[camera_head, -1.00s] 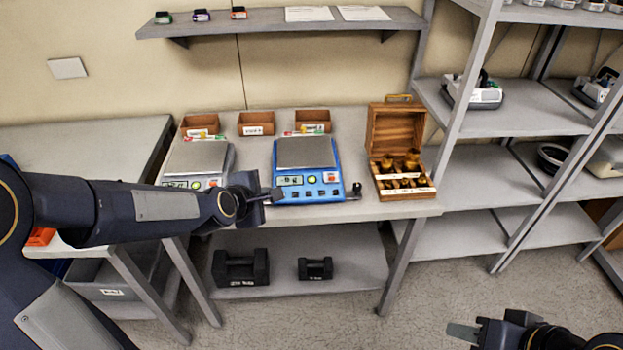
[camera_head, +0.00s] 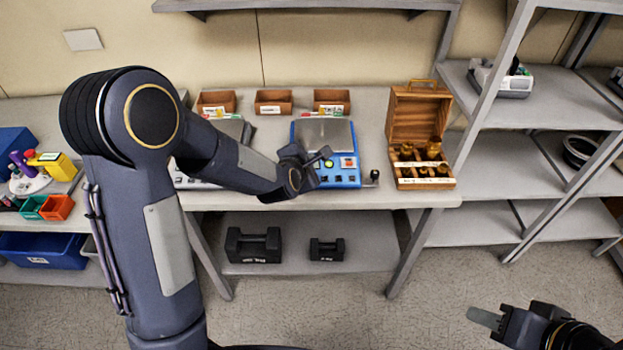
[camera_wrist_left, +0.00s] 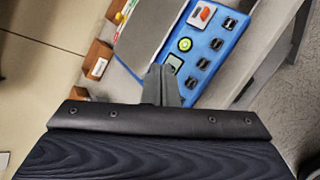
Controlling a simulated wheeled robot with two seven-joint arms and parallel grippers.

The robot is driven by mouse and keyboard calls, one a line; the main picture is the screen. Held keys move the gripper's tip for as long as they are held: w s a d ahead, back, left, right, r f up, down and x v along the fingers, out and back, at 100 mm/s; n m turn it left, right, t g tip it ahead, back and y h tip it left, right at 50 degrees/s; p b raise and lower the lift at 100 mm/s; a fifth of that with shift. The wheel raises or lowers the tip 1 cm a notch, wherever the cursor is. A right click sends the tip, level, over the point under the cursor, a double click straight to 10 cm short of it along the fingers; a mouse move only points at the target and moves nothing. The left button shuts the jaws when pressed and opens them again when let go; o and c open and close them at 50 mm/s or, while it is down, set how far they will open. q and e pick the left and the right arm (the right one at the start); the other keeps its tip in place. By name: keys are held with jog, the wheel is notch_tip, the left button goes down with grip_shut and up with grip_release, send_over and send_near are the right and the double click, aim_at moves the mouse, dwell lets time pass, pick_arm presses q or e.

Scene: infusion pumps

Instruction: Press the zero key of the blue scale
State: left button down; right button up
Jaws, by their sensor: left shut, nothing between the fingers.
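The blue scale (camera_head: 343,172) stands on the table, with a grey weighing plate (camera_head: 322,131) and a front panel of keys. In the left wrist view its panel (camera_wrist_left: 207,49) shows a round green-yellow key (camera_wrist_left: 185,44), a red and white key (camera_wrist_left: 201,15) and several dark keys. Key labels are too small to read. My left gripper (camera_head: 322,156) is shut and empty, over the left part of the blue scale's panel, hiding its display. My right gripper (camera_head: 486,318) is at the lower right, away from the table.
A second scale (camera_head: 238,128) stands left of the blue one, partly behind my left arm. An open wooden weight box (camera_head: 421,120) stands to the right. Small wooden trays (camera_head: 273,101) line the back. Black weights (camera_head: 254,245) sit on the lower shelf.

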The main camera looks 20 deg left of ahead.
pick_arm(q)
jog(key=f+b, duration=0.2)
jog(key=w+f+b, duration=0.1)
jog(key=f, duration=0.2)
jog(key=f+b, duration=0.2)
jog(key=shift+w+a+f+b, duration=0.3)
jog(key=shift+w+b, duration=0.05)
jog(key=shift+w, duration=0.05)
jog(key=shift+w+f+b, duration=0.15)
jog(key=shift+f+b, duration=0.05)
jog(key=shift+b, duration=0.1)
dwell(1.3)
jog(key=shift+w+f+b, duration=0.1)
jog(key=shift+f+b, duration=0.3)
jog(key=shift+b, duration=0.3)
jog(key=shift+f+b, duration=0.3)
jog(key=shift+b, duration=0.2)
dwell(0.5)
jog(key=shift+r, duration=0.1)
jog(key=shift+r+p, duration=0.3)
jog(key=shift+r, duration=0.35)
jog(key=shift+r, duration=0.1)
